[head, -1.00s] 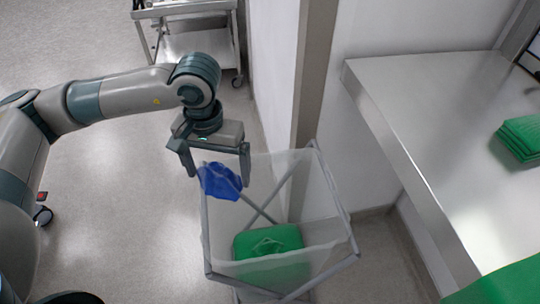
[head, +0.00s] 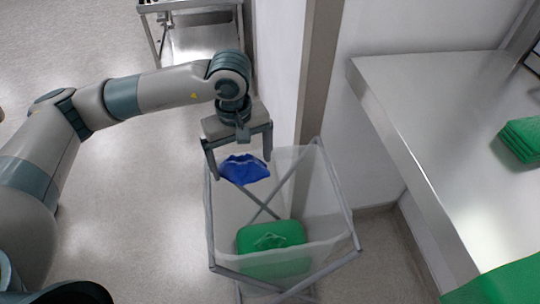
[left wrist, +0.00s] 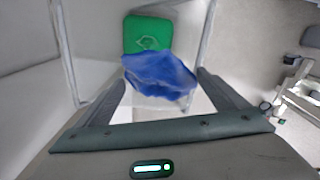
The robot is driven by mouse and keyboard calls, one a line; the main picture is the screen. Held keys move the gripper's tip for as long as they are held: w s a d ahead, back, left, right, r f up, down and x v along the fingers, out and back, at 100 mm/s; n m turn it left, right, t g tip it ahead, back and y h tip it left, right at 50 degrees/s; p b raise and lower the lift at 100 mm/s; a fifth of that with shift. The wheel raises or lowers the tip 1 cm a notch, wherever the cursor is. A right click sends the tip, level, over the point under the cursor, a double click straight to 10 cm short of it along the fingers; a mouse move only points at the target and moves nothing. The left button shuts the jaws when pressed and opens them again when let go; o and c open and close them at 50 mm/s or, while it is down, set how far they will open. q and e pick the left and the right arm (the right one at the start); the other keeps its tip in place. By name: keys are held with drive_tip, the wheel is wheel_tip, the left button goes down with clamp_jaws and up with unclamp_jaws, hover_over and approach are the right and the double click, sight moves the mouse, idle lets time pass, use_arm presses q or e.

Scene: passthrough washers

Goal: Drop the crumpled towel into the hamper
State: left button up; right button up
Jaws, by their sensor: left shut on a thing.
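The crumpled blue towel (head: 243,168) hangs between the fingers of my left gripper (head: 240,163). It also shows in the left wrist view (left wrist: 160,75), bunched between the two fingers. The hamper (head: 327,212) is a see-through bag on a grey crossed frame, and it also shows in the left wrist view (left wrist: 62,45). The towel and gripper are over the hamper's far left part in the head view. A green cloth bundle (head: 270,240) lies inside the hamper; the left wrist view shows it beyond the towel (left wrist: 148,32). My right gripper is not in view.
A steel counter (head: 425,120) stands at the right with folded green cloths (head: 521,137) on it. A wall with a grey post (head: 318,70) rises behind the hamper. A metal cart (head: 195,30) stands at the top left. The floor left of the hamper is clear.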

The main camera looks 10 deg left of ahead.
sight(262, 158)
use_arm(q)
drive_tip(key=w+d+n, duration=0.1)
drive_tip(key=n, duration=0.2)
drive_tip(key=w+d+f+n, duration=0.1)
drive_tip(key=n, duration=0.2)
drive_tip(key=w+d+f+n+p, duration=0.1)
drive_tip(key=d+n, duration=0.1)
drive_tip(key=shift+w+d+n, duration=0.1)
drive_tip(key=shift+w+n, duration=0.05)
drive_tip(key=shift+n, duration=0.25)
drive_tip(key=d+n, duration=0.1)
drive_tip(key=n, duration=0.1)
drive_tip(key=w+f+n, duration=0.1)
drive_tip(key=shift+d+n, duration=0.35)
drive_tip(key=shift+n, duration=0.05)
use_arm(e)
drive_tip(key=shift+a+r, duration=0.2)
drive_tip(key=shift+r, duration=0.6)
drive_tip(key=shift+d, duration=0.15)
use_arm(q)
drive_tip(key=shift+f, duration=0.2)
drive_tip(key=shift+f+b, duration=0.5)
drive_tip(key=shift+f, duration=2.35)
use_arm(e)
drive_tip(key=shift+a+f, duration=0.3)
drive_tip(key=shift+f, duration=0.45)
use_arm(q)
drive_tip(key=o, duration=0.8)
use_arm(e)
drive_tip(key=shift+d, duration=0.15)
